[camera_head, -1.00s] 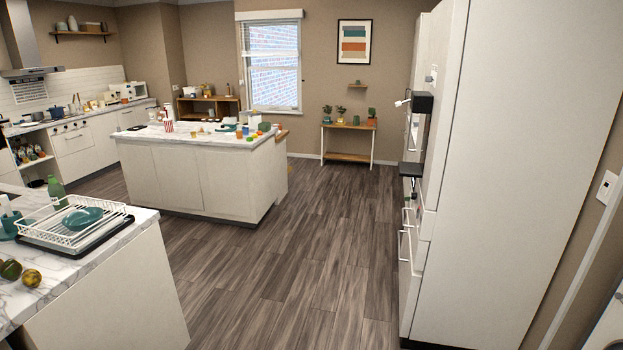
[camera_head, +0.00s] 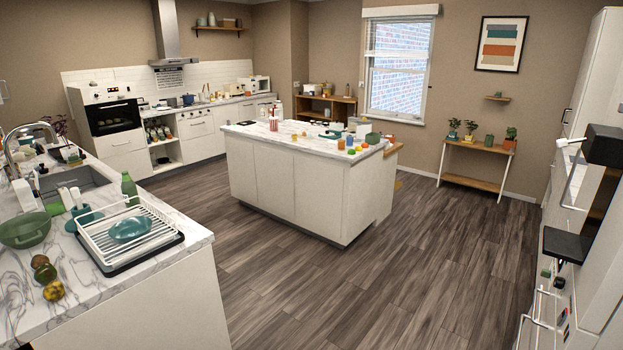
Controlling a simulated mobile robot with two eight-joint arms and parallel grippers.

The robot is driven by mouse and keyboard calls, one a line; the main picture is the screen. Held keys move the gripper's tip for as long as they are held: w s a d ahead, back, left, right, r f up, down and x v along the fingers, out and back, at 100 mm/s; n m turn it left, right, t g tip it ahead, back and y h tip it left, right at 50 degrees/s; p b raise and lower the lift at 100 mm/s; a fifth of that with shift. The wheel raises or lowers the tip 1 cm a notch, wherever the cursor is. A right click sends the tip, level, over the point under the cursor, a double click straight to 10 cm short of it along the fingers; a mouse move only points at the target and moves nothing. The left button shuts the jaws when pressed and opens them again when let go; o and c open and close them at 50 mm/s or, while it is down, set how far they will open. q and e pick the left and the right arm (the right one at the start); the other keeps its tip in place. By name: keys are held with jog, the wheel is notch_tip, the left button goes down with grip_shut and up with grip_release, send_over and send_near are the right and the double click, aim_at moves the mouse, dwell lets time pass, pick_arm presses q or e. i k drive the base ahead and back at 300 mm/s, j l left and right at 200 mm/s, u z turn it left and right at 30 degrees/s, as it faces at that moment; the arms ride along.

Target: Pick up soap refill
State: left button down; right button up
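I cannot make out for certain which thing is the soap refill. A green bottle (camera_head: 129,189) stands upright on the left counter behind the dish rack. White bottle shapes (camera_head: 70,198) stand beside the sink, too small to identify. More small bottles and packs (camera_head: 279,109) stand on the island, also too small to tell. Neither of my grippers is in view.
The left marble counter (camera_head: 190,223) holds a white dish rack (camera_head: 98,238), a green colander (camera_head: 24,229) and a sink (camera_head: 80,180). The island (camera_head: 290,185) stands mid-room. Tall cabinets with black protruding parts line the right. The wooden floor (camera_head: 400,270) between is clear.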

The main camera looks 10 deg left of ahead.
aim_at(128, 188)
jog(key=i+u, duration=0.2)
jog(key=u, duration=0.2)
jog(key=i+u, duration=0.15)
jog(key=u, duration=0.2)
jog(key=i+l+u, duration=0.15)
jog(key=u, duration=0.25)
jog(key=i+l+u, duration=0.15)
jog(key=u, duration=0.2)
jog(key=i+l+u, duration=0.15)
jog(key=u, duration=0.25)
jog(key=i+l+u, duration=0.2)
jog(key=u, duration=0.25)
jog(key=i+l+u, duration=0.1)
jog(key=l+u, duration=0.3)
jog(key=j, duration=0.05)
